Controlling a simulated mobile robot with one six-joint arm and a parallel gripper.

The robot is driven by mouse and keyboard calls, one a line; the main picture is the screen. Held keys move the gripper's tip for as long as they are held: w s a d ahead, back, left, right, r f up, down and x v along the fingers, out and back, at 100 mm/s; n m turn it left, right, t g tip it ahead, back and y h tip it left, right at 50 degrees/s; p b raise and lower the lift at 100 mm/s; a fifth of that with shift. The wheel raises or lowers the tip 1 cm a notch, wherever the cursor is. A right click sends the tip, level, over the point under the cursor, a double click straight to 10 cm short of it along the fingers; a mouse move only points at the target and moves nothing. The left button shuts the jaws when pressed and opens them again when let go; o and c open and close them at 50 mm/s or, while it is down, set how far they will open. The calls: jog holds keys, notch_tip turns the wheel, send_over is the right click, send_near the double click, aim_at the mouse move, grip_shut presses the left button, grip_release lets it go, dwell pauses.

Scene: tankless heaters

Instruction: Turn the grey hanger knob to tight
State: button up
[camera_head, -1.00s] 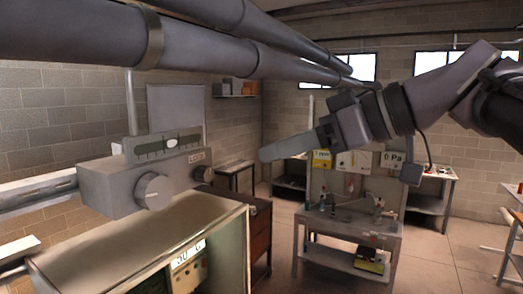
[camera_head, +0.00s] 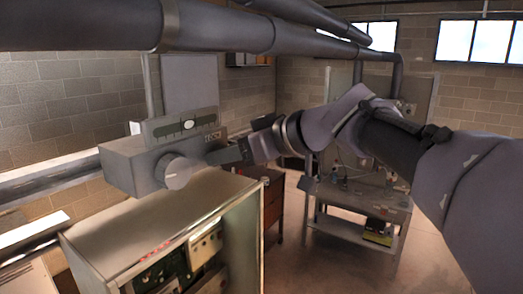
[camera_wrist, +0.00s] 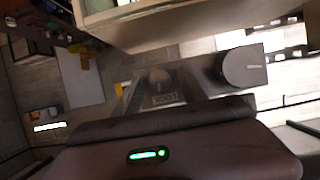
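A grey box (camera_head: 130,168) hangs below the pipes, with a dial window on top. A large light grey round knob (camera_head: 174,171) with a pointer mark sits on its front; it also shows in the wrist view (camera_wrist: 244,67). A smaller, darker knob (camera_wrist: 158,77) sits near a small label plate (camera_wrist: 165,98). My gripper (camera_head: 218,155) reaches the box's right end, right of the large knob. In the wrist view, its fingers (camera_wrist: 160,84) are spread either side of the small knob and label. I cannot tell whether they touch it. The label's lettering is unreadable.
Thick grey pipes (camera_head: 210,28) run overhead, close above my arm. A metal workbench (camera_head: 355,197) with tools stands behind my arm at right. The floor between is clear.

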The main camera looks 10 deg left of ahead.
jog(key=shift+d, duration=0.1)
grip_shut()
jog(key=m+g+y+b, duration=0.1)
jog(key=m, duration=0.1)
jog(key=shift+w+d+m+g, duration=0.1)
jog(key=shift+w+m+g, duration=0.05)
jog(key=shift+m+g, duration=0.2)
jog(key=m+g, duration=0.1)
jog(key=m, duration=0.1)
jog(key=m+g+y+b, duration=0.1)
jog(key=m, duration=0.1)
jog(key=shift+w+f+y, duration=0.1)
jog(key=shift+f+y, duration=0.05)
jog(key=shift+y, duration=0.15)
jog(key=m+y+b, duration=0.1)
jog(key=m, duration=0.1)
jog(key=m+g+b, duration=0.1)
jog(key=m, duration=0.1)
jog(key=shift+f+y, duration=0.15)
jog(key=shift+y, duration=0.25)
jog(key=shift+m+y+b, duration=0.8)
jog(key=shift+m+b, duration=0.2)
jog(key=shift+m, duration=0.85)
